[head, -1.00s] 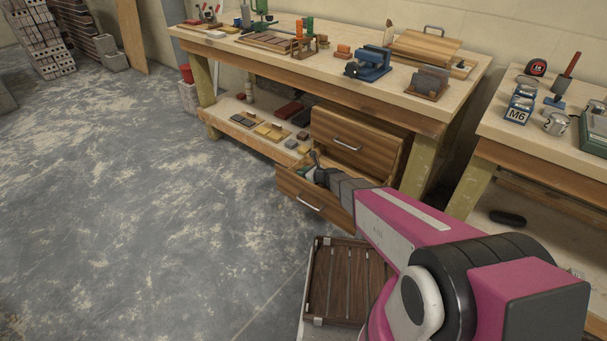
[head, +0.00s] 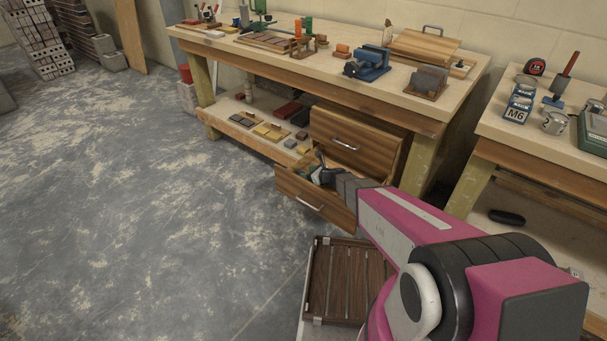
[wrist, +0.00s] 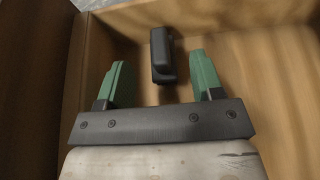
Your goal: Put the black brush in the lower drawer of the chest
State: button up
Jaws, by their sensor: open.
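The wooden chest (head: 352,130) stands under the long workbench. Its lower drawer (head: 310,201) is pulled out, and the drawer's inside fills the wrist view (wrist: 225,35). A black object that looks like the black brush (wrist: 160,52) is inside the drawer, close to the back wall in that view. My gripper (wrist: 158,78) is open, with its green fingers on either side of the brush's near end and apart from it. In the head view my gripper (head: 318,172) is at the open drawer, partly hidden by my arm; the brush cannot be made out there.
A slatted wooden crate (head: 340,280) is on the right of the drawer's front, low down. A dark oval object (head: 507,217) lies on the lower shelf of the right-hand bench. Small blocks lie on the shelf left of the chest. The floor (head: 150,230) to the left is clear.

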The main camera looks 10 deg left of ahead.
jog(key=v, duration=0.8)
jog(key=shift+s+d+r, duration=0.1)
jog(key=shift+s+r, duration=0.05)
jog(key=shift+s+d+r+n, duration=0.1)
jog(key=shift+s+r+n, duration=0.1)
jog(key=shift+r+n, duration=0.1)
jog(key=s+d+r+n+g+h, duration=0.3)
jog(key=s+d+r+n+h, duration=0.3)
jog(key=s+d+n, duration=0.3)
jog(key=s+d+r+n+g+h, duration=0.3)
jog(key=s+d+r+n+h, duration=0.2)
jog(key=d+n, duration=0.9)
jog(key=s+d+r, duration=0.2)
jog(key=s+r, duration=0.1)
jog(key=s, duration=0.1)
jog(key=shift+g+h, duration=0.4)
jog(key=shift+s, duration=0.1)
